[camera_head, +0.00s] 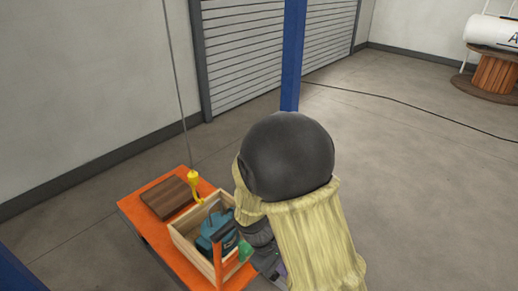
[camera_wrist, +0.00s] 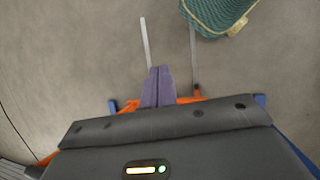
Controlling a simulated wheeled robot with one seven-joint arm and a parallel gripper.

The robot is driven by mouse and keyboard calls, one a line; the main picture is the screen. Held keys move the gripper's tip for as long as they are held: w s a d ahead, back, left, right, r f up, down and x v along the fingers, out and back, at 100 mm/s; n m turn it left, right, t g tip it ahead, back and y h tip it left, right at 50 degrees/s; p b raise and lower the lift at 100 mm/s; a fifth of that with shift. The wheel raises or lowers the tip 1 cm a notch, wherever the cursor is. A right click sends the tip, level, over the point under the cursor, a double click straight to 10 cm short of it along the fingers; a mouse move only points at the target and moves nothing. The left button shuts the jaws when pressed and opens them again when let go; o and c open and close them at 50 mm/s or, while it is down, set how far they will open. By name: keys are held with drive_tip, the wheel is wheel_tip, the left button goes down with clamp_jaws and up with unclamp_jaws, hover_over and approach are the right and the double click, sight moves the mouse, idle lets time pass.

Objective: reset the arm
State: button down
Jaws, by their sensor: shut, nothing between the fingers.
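My arm, with a dark rounded joint and a pale yellow sleeve, reaches down in the middle of the head view, beside the right end of an orange cart (camera_head: 150,222). My gripper (camera_wrist: 158,72) shows in the wrist view with its two purple fingers together and nothing between them. The fingers point over grey floor. In the head view my arm hides most of the gripper.
A wooden crate (camera_head: 183,246) holding a blue-teal tool (camera_head: 214,232) stands on the cart, with a brown wooden block (camera_head: 166,197) behind. A yellow hook (camera_head: 194,184) hangs on a cable over it. A blue post (camera_head: 292,55) stands behind my arm. The floor at right is open.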

drive_tip(key=s+d+r+m+t+y+p, duration=0.2)
drive_tip(key=d+r+m+t+y+p, duration=0.1)
drive_tip(key=d+r+m, duration=0.6)
wheel_tip(320, 180, up, 4)
drive_tip(key=shift+f+m+t+y+p, duration=0.1)
drive_tip(key=shift+m+t+y+p, duration=0.25)
drive_tip(key=shift+m+t+y, duration=0.35)
